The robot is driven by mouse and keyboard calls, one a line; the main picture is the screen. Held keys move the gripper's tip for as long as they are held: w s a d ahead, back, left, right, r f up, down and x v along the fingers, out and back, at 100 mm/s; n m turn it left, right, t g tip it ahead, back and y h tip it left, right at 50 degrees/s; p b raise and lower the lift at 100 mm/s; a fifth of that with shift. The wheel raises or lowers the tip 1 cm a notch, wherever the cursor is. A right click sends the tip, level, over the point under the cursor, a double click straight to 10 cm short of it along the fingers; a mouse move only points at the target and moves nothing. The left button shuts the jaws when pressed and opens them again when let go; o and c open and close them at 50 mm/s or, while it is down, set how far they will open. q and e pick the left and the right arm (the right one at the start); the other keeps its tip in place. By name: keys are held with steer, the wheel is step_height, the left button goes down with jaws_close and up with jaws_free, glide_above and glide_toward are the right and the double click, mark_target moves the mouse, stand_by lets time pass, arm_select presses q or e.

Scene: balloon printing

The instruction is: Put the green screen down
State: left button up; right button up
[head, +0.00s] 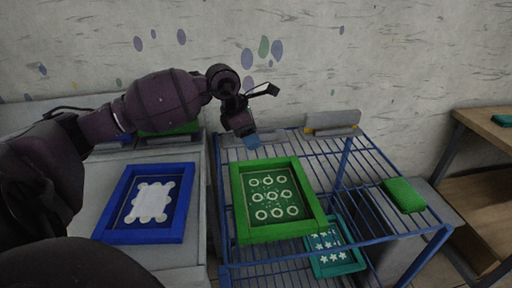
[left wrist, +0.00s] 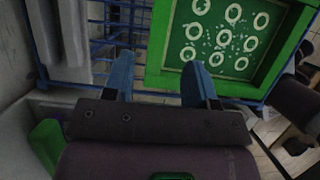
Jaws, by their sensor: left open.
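The green screen (head: 237,199) is a square green frame with white rings on a dark green mesh. It lies on the top level of the blue wire rack, tilted a little in the picture. In the left wrist view the green screen (left wrist: 156,45) is just beyond my fingers. My left gripper (head: 250,140) is open at the screen's far edge, its blue fingers pointing down. In the left wrist view my left gripper (left wrist: 160,85) has its two fingers apart, nothing held between them; one finger overlaps the frame's edge in the picture. My right gripper is not in view.
A blue screen (head: 177,237) with a white print lies on the grey table at left. A teal screen with stars (head: 357,265) is on a lower rack level. A green block (head: 403,195) lies at the rack's right. A wooden table (head: 490,125) stands far right.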

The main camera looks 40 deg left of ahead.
arm_select(q)
steer(key=v, duration=0.3)
steer(key=shift+r, duration=0.1)
stand_by(0.5)
